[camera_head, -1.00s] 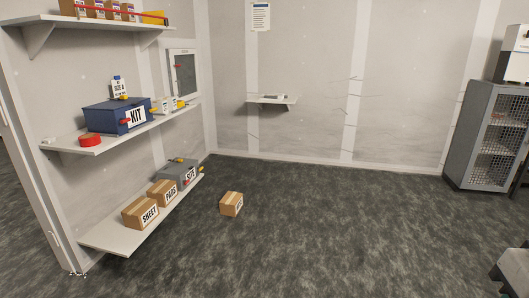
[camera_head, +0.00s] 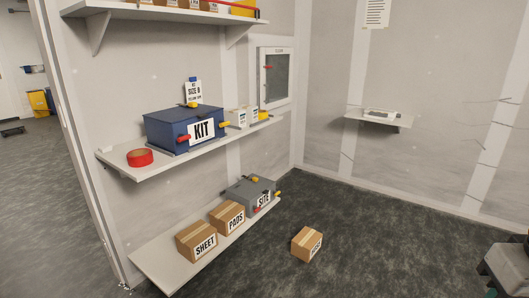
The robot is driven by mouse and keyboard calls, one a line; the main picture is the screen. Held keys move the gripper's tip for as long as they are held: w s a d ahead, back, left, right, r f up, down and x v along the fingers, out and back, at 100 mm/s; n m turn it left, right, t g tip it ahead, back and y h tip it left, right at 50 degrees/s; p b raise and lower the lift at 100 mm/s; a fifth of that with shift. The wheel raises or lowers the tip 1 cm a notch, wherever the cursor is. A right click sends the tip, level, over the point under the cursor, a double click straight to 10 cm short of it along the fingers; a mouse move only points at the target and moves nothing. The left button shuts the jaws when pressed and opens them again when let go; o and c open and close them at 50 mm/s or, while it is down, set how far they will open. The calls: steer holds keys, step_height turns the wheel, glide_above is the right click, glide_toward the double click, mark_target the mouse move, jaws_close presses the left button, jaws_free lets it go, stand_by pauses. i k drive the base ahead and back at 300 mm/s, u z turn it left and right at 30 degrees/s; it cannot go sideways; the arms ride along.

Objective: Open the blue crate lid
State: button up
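The blue crate (camera_head: 168,135) stands on the middle wall shelf, with a white KIT label (camera_head: 201,131) on its front. Its blue lid (camera_head: 180,113) is shut flat on top. A red handle (camera_head: 183,138) and a yellow handle (camera_head: 224,125) stick out at its front, and a small yellow piece (camera_head: 193,105) sits on the lid. A white and blue bottle-shaped sign reading SIZE B (camera_head: 193,91) stands upright at the lid's rear. My gripper is not clearly in view, so its distance from the crate cannot be told.
A red tape roll (camera_head: 140,157) lies left of the crate; small white boxes (camera_head: 237,118) stand right of it. The lower shelf (camera_head: 165,264) holds SHEET (camera_head: 196,241) and PADS (camera_head: 227,217) boxes and a grey SITE crate (camera_head: 250,192). Another carton (camera_head: 307,244) sits on the open floor.

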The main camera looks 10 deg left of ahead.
mark_target(180, 114)
steer(key=u, duration=0.6)
steer(key=i, duration=1.85)
steer(key=u, duration=2.45)
steer(key=k, duration=1.15)
steer(key=z, duration=1.95)
